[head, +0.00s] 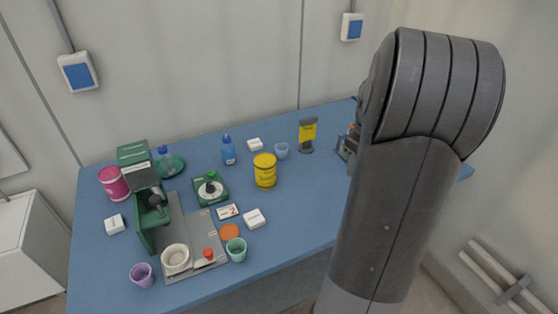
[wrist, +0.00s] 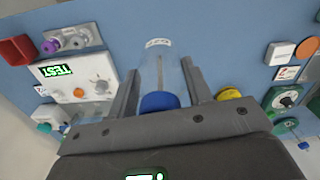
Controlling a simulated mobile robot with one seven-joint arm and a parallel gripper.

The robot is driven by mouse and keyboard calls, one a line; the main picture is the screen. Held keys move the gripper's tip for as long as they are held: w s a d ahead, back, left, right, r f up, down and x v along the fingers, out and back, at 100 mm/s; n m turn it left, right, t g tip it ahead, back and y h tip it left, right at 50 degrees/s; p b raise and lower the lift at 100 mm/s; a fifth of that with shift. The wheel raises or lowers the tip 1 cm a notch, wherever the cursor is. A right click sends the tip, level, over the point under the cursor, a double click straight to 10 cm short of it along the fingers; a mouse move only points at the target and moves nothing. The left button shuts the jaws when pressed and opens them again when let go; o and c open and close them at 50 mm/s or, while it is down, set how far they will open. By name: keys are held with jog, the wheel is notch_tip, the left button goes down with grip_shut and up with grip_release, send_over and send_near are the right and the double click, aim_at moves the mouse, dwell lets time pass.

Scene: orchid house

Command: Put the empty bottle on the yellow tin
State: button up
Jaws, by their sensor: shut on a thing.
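My gripper (wrist: 160,68) is shut on a clear bottle with a dark blue cap (wrist: 158,101), seen between the two fingers in the wrist view. The bottle looks see-through and empty, with the blue table behind it. In the head view my arm hides most of the gripper and the held bottle. The yellow tin (head: 265,170) stands upright on the table near the middle, left of my arm. Its top looks clear. In the wrist view a small part of the yellow tin (wrist: 228,94) shows right of the right finger, partly hidden by my gripper.
A blue bottle (head: 228,150) stands left of the tin, and a pale blue cup (head: 282,151) behind its right side. A yellow-and-grey stand (head: 307,135) is farther right. A clear blue-capped bottle (head: 165,158) stands on a teal dish. The front right table is mostly clear.

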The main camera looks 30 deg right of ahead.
jog(key=w+a+r, duration=0.9)
jog(key=w+a, duration=0.1)
jog(key=w, duration=0.4)
send_over(265, 160)
jog(key=shift+w+f, duration=0.1)
jog(key=shift+f, duration=5.15)
jog(key=shift+f, duration=0.1)
jog(key=o, duration=1)
jog(key=shift+c, duration=0.2)
